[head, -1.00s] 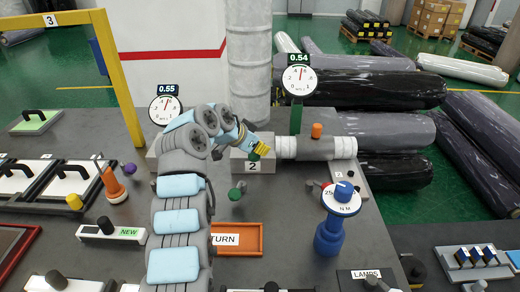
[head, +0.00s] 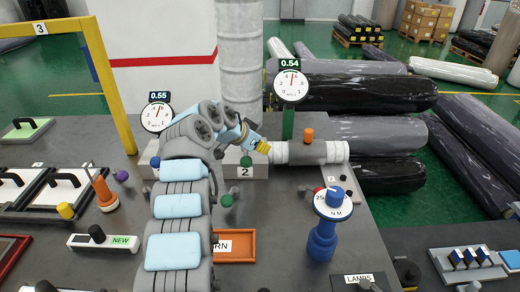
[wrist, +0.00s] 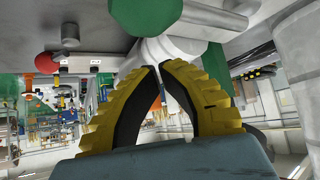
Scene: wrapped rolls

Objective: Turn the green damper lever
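A green knob (head: 246,161) shows at the front of the grey block labelled 2, just left of and below my gripper (head: 263,148). A second green knob (head: 226,200) stands lower, in front of that block. I cannot tell for sure which one is the damper lever.
A white duct (head: 305,152) with an orange knob (head: 309,135) lies right of the block. Dial gauges (head: 158,117) (head: 290,87) read 0.55 and 0.54. A blue torque post (head: 322,240) and an orange tray (head: 235,246) stand in front.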

